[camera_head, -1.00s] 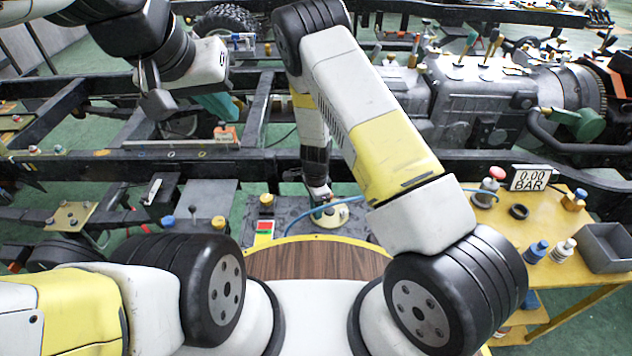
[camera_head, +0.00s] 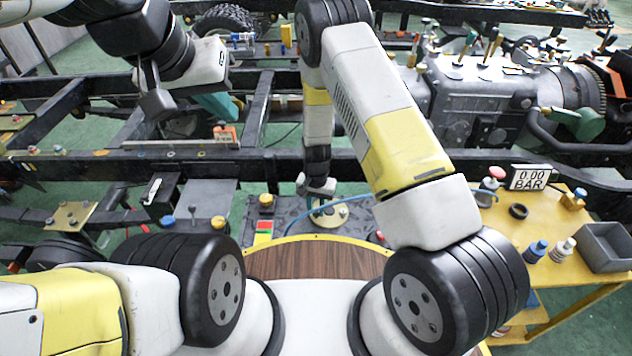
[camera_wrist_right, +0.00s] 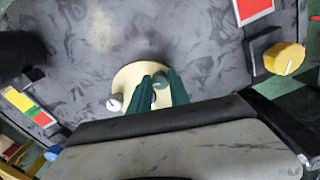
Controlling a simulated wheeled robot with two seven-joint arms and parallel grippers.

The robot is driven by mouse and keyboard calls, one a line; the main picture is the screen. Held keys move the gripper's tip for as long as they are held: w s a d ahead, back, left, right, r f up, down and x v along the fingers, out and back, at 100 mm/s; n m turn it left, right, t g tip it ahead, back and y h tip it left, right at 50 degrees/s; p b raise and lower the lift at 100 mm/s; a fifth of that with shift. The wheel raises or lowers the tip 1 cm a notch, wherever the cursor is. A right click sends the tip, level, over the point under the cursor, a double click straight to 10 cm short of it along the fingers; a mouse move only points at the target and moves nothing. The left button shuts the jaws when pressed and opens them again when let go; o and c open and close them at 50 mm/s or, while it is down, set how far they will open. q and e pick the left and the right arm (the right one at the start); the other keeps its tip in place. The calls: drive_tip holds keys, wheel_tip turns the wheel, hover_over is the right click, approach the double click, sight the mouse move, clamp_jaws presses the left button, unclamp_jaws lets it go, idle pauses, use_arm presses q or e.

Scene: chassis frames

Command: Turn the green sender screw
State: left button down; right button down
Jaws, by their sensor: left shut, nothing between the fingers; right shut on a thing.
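The sender is a round cream disc (camera_head: 338,217) on the grey marbled tank top, below my right gripper (camera_head: 321,200). The disc also shows in the right wrist view (camera_wrist_right: 130,76). There the green fingers of my right gripper (camera_wrist_right: 161,84) reach onto the disc and are shut on a small greyish-green screw head (camera_wrist_right: 160,79). The fingers hide most of this screw. A second, pale screw (camera_wrist_right: 114,103) stands at the disc's left edge, apart from the fingers. My left gripper (camera_head: 215,106) is shut and empty, with teal fingers, over the chassis frame at the upper left.
A yellow cap (camera_wrist_right: 285,58) on a dark block and a red-and-green label (camera_wrist_right: 30,107) lie near the disc. A blue hose (camera_head: 290,222) passes by it. A yellow side table (camera_head: 497,240) with a pressure display (camera_head: 530,178) and a grey bin (camera_head: 606,247) stands at right.

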sight(316, 211)
drive_tip(key=shift+w+n, duration=0.1)
drive_tip(key=shift+n, duration=1.5)
drive_tip(key=c, duration=1.2)
unclamp_jaws()
drive_tip(key=shift+r, duration=0.15)
wheel_tip(316, 211, up, 8)
drive_tip(key=shift+f, duration=0.2)
